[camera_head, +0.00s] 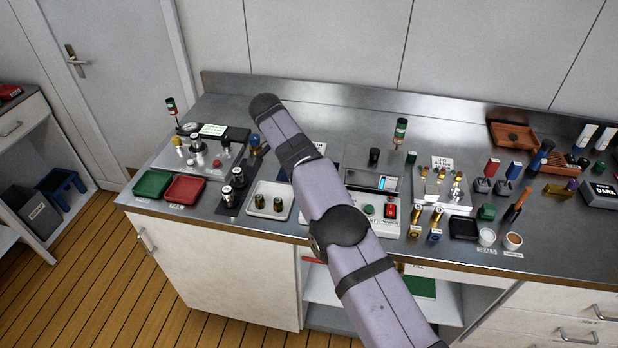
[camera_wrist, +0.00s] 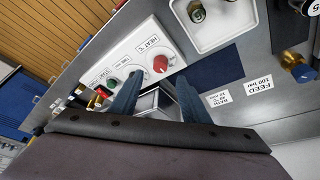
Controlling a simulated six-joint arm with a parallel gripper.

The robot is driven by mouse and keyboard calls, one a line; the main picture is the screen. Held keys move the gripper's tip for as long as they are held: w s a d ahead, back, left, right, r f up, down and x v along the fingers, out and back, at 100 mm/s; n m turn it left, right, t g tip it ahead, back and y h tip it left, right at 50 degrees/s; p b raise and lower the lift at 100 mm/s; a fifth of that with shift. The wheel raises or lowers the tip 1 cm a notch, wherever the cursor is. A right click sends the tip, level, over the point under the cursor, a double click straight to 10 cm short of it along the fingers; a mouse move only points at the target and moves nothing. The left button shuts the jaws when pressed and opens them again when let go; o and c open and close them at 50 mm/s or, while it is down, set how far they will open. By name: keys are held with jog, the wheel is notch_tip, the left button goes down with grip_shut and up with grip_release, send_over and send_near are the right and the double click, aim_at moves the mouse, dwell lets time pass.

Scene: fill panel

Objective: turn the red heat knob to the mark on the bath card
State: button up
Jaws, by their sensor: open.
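The red heat knob (camera_wrist: 160,64) is a round dial on a white panel (camera_wrist: 130,62) labelled HEAT °C, in the wrist view. My gripper (camera_wrist: 159,80) has two blue fingers spread apart with nothing between them. The knob shows just beyond the gap between the fingertips; no contact is visible. The bath card (camera_wrist: 220,98) is a white label to the right of the fingers; its small print is too fine to read surely. In the head view my arm hides the knob, and the white control panel (camera_head: 368,225) shows only partly beside it.
A white tray (camera_head: 271,201) with dark fittings stands left of my arm. A red switch (camera_head: 389,211) and a green button (camera_head: 369,209) sit on the panel. A blue-topped brass valve (camera_wrist: 299,66) and a FEED card (camera_wrist: 258,87) lie right in the wrist view.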

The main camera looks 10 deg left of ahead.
jog(key=w+d+r+m+g+b, duration=0.1)
jog(key=w+d+r+m, duration=0.1)
jog(key=d, duration=0.7)
jog(key=w+d+r+m, duration=0.2)
jog(key=w+d, duration=0.1)
jog(key=d, duration=0.5)
jog(key=s+a+f+n+y, duration=0.1)
jog(key=a+n+y, duration=0.1)
jog(key=n, duration=0.7)
jog(key=s+a+f+n+g+y, duration=0.1)
jog(key=a+n+y, duration=0.2)
jog(key=n, duration=0.6)
jog(key=s+a+f+n+y, duration=0.1)
jog(key=a+f+n+y, duration=0.1)
jog(key=a+n, duration=0.4)
jog(key=shift+f+n+y, duration=0.1)
jog(key=shift+n+y, duration=0.3)
jog(key=shift+n, duration=1.6)
jog(key=shift+f, duration=0.1)
jog(key=shift+p+x, duration=1.35)
jog(key=shift+x, duration=2.25)
